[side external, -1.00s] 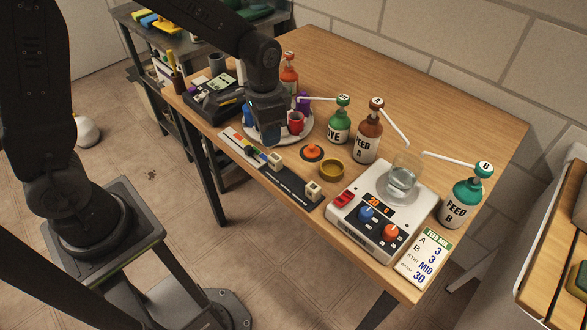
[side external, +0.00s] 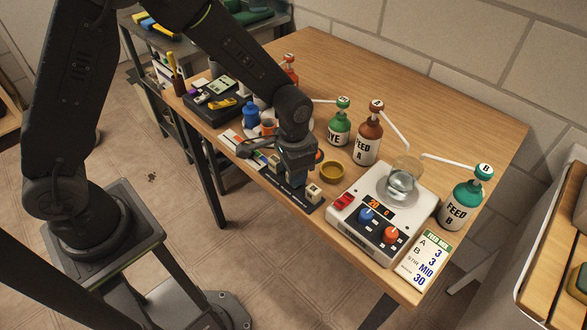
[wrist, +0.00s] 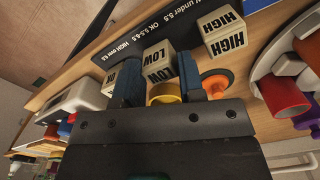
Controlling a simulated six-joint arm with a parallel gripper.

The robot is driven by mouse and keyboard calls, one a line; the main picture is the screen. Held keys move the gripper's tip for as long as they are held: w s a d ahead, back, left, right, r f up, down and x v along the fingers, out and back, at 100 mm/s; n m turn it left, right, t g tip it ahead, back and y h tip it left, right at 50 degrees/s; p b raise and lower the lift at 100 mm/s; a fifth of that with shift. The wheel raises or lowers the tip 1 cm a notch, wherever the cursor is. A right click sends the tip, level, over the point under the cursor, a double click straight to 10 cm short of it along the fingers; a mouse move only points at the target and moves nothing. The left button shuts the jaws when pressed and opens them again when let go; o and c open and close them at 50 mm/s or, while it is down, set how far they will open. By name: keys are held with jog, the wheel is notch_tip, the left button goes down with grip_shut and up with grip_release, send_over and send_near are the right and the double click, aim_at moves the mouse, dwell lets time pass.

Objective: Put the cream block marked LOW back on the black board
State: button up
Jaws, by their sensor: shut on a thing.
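My gripper (side external: 295,180) is low over the black board (side external: 293,192), between two cream blocks. In the wrist view its two dark blue fingers are shut on the cream block marked LOW (wrist: 158,65). The LOW block is upright, close over the black board (wrist: 180,32) with its printed white lines; whether it touches the board I cannot tell. The cream block marked HIGH (wrist: 223,33) stands to its right, and another cream block (wrist: 109,78) shows partly behind the left finger. In the side view the fingers hide the LOW block.
A cream block (side external: 313,192) stands close to the right of my gripper and another (side external: 274,163) to its left. Bare table lies behind the bottles.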

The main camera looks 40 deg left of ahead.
jog(key=shift+f, duration=0.15)
jog(key=o, duration=0.9)
notch_tip(320, 180, up, 13)
jog(key=shift+f, duration=0.2)
jog(key=s+a+r+n+t, duration=0.2)
jog(key=s+a+r, duration=0.2)
jog(key=s, duration=0.4)
jog(key=s+a+r+n+t, duration=0.2)
jog(key=s+a+r, duration=0.3)
jog(key=s, duration=0.4)
jog(key=shift+r+t, duration=0.8)
jog(key=shift+r, duration=0.1)
jog(key=shift+s, duration=0.1)
